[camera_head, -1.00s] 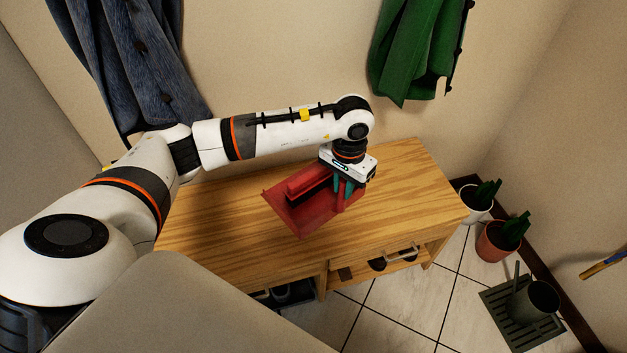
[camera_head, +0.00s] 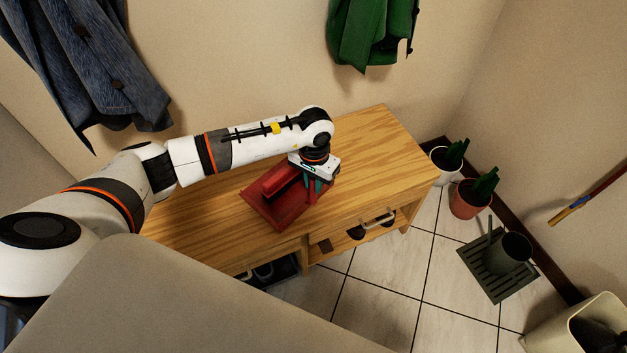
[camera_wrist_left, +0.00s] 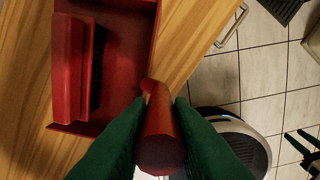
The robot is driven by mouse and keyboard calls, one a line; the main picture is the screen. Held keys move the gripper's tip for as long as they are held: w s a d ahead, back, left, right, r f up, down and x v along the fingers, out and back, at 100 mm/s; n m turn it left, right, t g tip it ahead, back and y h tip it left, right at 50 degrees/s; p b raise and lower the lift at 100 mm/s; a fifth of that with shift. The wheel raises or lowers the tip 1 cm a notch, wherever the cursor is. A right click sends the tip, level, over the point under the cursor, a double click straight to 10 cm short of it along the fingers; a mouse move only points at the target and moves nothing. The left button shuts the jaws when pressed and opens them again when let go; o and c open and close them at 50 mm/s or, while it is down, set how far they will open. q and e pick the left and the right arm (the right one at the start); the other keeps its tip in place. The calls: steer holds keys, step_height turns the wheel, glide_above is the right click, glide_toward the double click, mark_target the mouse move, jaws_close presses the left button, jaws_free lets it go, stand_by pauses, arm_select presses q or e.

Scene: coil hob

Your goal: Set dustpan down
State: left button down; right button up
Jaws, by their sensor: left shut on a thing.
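The red dustpan (camera_head: 280,209) is at the wooden bench top, near its front edge, in the head view. A red brush (camera_wrist_left: 71,68) with dark bristles lies in the pan. My left gripper (camera_head: 317,186) is above the dustpan's right side, pointing down. In the left wrist view, its green fingers (camera_wrist_left: 158,140) are shut on the dustpan's red handle (camera_wrist_left: 160,125). I cannot tell whether the pan's underside touches the wood. My right gripper is not in view.
The wooden bench (camera_head: 375,140) has clear top to the right and left. Shoes sit on its shelf below. Coats hang on the wall behind.

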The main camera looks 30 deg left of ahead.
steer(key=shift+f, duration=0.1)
arm_select(q)
steer(key=c, duration=1.4)
jaws_free()
steer(key=shift+f, duration=0.1)
steer(key=shift+o, duration=0.5)
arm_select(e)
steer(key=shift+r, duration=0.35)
arm_select(q)
step_height(320, 180, up, 12)
steer(key=shift+f+p, duration=0.1)
steer(key=shift+p, duration=0.3)
steer(key=shift+r, duration=0.25)
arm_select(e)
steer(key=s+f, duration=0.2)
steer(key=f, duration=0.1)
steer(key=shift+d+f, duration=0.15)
